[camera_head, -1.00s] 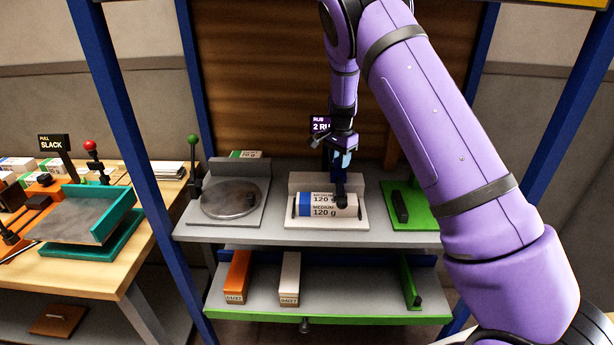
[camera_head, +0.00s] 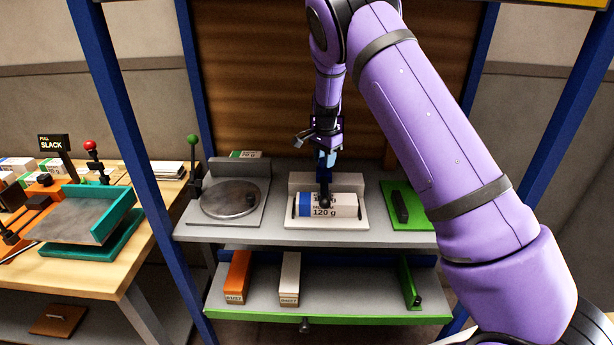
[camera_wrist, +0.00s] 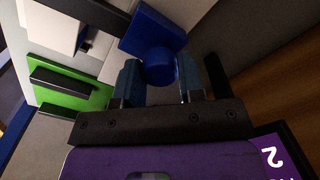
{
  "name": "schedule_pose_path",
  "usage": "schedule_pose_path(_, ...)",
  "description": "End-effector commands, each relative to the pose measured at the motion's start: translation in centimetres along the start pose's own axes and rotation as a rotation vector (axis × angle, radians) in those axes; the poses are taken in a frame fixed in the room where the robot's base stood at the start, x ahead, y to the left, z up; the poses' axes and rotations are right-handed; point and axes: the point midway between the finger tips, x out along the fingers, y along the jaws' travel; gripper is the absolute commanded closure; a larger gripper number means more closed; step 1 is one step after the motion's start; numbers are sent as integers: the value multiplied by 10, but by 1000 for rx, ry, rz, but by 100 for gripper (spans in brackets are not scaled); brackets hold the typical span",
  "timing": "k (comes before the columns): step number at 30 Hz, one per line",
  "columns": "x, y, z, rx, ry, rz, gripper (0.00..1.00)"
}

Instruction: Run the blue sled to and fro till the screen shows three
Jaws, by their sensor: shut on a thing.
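The blue sled (camera_wrist: 152,32) shows in the wrist view as a blue block with a round blue knob. My gripper (camera_wrist: 160,82) is shut on this knob, one finger on each side. In the head view my gripper (camera_head: 326,165) is above the white-wrapped ream (camera_head: 344,206) with a blue end, and the sled is hard to make out there. The ream lies on a white base (camera_head: 362,222). The screen (camera_wrist: 274,158) is partly in the wrist view and shows a 2; in the head view my arm hides it.
A round grey plate (camera_head: 230,200) with a green-knobbed lever (camera_head: 194,160) is to the left. A green pad (camera_head: 418,212) with a dark bar is to the right. A lower shelf (camera_head: 350,285) holds an orange and a white block. A wooden table (camera_head: 95,265) stands at far left.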

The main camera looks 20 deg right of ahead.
Motion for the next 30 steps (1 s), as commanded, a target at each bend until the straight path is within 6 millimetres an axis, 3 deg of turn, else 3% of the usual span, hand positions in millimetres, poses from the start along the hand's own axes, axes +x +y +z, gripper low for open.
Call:
schedule_pose_path(16, -3, -35, 31, -1, 6, -9, 88)
schedule_pose_path(20, -3, -34, 30, 2, 6, -8, 88)
schedule_pose_path(21, -3, -34, 29, 2, 6, -8, 62)
schedule_pose_path(26, -2, -34, 30, 1, 4, -5, 26)
schedule_pose_path(30, -1, -33, 31, 1, 2, -3, 26)
